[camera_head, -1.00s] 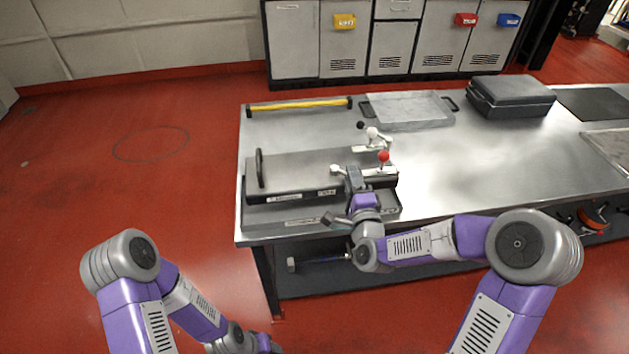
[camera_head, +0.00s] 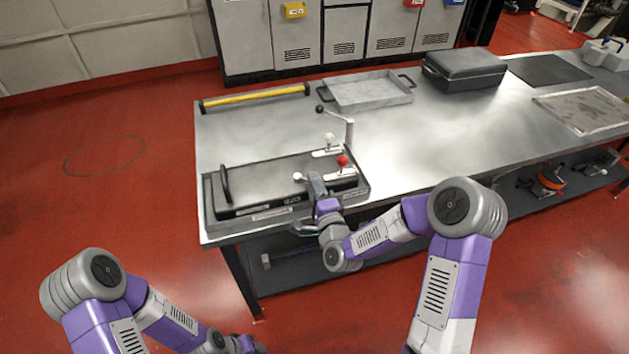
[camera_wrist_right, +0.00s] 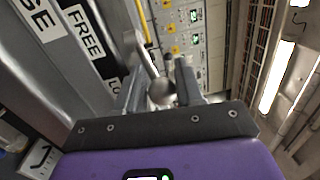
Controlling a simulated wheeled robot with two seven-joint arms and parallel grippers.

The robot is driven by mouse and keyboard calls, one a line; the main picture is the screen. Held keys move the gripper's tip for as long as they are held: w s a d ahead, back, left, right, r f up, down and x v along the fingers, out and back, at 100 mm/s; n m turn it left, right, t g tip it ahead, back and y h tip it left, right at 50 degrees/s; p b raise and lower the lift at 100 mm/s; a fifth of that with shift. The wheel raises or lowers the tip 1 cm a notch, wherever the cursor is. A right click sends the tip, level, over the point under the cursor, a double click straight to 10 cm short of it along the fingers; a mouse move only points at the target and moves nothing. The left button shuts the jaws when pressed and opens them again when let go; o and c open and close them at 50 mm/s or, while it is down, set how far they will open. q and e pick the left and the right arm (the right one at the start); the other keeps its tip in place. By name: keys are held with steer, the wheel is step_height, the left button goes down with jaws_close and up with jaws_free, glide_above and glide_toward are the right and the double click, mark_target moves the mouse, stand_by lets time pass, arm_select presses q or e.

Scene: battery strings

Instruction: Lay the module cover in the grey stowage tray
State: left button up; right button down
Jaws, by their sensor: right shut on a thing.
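The module cover (camera_head: 262,180) is a flat grey lid with a dark upright handle (camera_head: 225,183) at its left end. It lies on the low dark module at the table's left front. The grey stowage tray (camera_head: 368,91), shallow with dark side handles, sits empty behind it. My right gripper (camera_head: 317,182) is at the module's right front, beside a white-knobbed lever (camera_head: 298,176). In the right wrist view, a pale ball knob (camera_wrist_right: 160,92) shows between its fingers; I take it as this lever's knob, partly hidden. My left arm is low at bottom left; its fingertips are out of view.
A red-knobbed lever (camera_head: 342,160), another white knob (camera_head: 329,138) and a black-knobbed crank (camera_head: 335,115) stand at the module's right end. A yellow bar (camera_head: 255,97) lies along the back left. A dark case (camera_head: 464,70) stands right of the tray. The table's middle is clear.

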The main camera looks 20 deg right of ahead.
steer(key=c, duration=1)
jaws_free()
steer(key=shift+f, duration=0.1)
steer(key=shift+s, duration=0.15)
steer(key=s+p, duration=1)
steer(key=s, duration=0.2)
steer(key=s+a+f+n+g+y, duration=0.2)
steer(key=f+n+g, duration=0.3)
steer(key=f, duration=0.2)
steer(key=s+a+f+n+g+y, duration=0.1)
steer(key=s+a+f+n+g, duration=0.2)
steer(key=f, duration=0.4)
steer(key=shift+s+a+f+n+g, duration=0.15)
steer(key=shift+s+f+n+g, duration=1)
steer(key=shift+s+g, duration=0.65)
steer(key=shift+s+a+f+n+g, duration=0.2)
steer(key=shift+s+f+n+g, duration=0.95)
steer(key=shift+s+g, duration=0.65)
steer(key=shift+s+a+f+n+g, duration=0.15)
steer(key=shift+s+f+n+g, duration=0.75)
steer(key=shift+s+n+g, duration=0.85)
